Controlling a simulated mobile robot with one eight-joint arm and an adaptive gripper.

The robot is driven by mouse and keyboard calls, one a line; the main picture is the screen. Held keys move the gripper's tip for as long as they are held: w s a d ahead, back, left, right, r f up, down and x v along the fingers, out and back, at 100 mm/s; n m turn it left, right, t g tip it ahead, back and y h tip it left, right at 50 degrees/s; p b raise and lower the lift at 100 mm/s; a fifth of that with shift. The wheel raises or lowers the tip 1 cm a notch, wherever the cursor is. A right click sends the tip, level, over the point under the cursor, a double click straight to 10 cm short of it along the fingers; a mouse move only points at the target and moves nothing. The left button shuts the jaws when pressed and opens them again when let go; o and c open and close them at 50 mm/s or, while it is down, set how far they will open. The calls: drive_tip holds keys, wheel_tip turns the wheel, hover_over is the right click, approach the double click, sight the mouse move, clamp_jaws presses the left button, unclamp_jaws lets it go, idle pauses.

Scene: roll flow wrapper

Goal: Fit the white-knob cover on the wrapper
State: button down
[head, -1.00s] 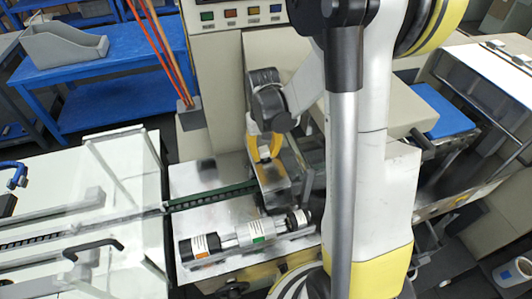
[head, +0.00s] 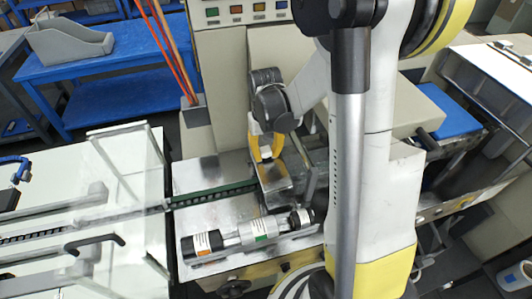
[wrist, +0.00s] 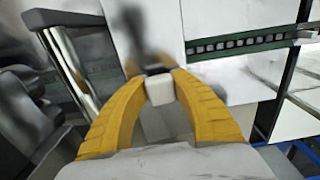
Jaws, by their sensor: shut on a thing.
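My gripper (head: 266,158) is over the middle of the wrapper, its yellow fingers pointing down. In the wrist view, the fingers (wrist: 160,84) are shut on the white knob (wrist: 161,91). The cover (head: 277,180) looks like a shiny metal box shape just under the fingers, beside the end of the green-edged chain track. I cannot tell whether it sits fully down on the wrapper. The wrapper's metal deck (head: 207,172) lies around it.
A labelled roller assembly (head: 245,236) lies on the deck in front of the cover. The chain track (head: 215,196) runs to the left. A button panel (head: 246,12) stands behind. A blue bench (head: 100,75) holds a grey bin (head: 68,42).

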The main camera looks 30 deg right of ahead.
drive_tip(key=shift+f+b, duration=0.8)
drive_tip(key=shift+f, duration=0.2)
drive_tip(key=c, duration=1)
unclamp_jaws()
wheel_tip(320, 180, up, 12)
drive_tip(key=shift+r, duration=0.1)
drive_tip(key=shift+a, duration=0.1)
drive_tip(key=s+a+r+n+t, duration=0.1)
drive_tip(key=s+a+t, duration=0.1)
drive_tip(key=s+a, duration=0.1)
drive_tip(key=s+a+n+t+b, duration=0.1)
drive_tip(key=s+a+t, duration=0.1)
drive_tip(key=s+a, duration=0.2)
drive_tip(key=s+a+r+n+t+b, duration=0.1)
drive_tip(key=s+a+t, duration=0.2)
drive_tip(key=s+a, duration=0.1)
drive_tip(key=shift+s+a+r, duration=0.15)
drive_tip(key=shift+a+r, duration=0.1)
drive_tip(key=shift+r, duration=0.05)
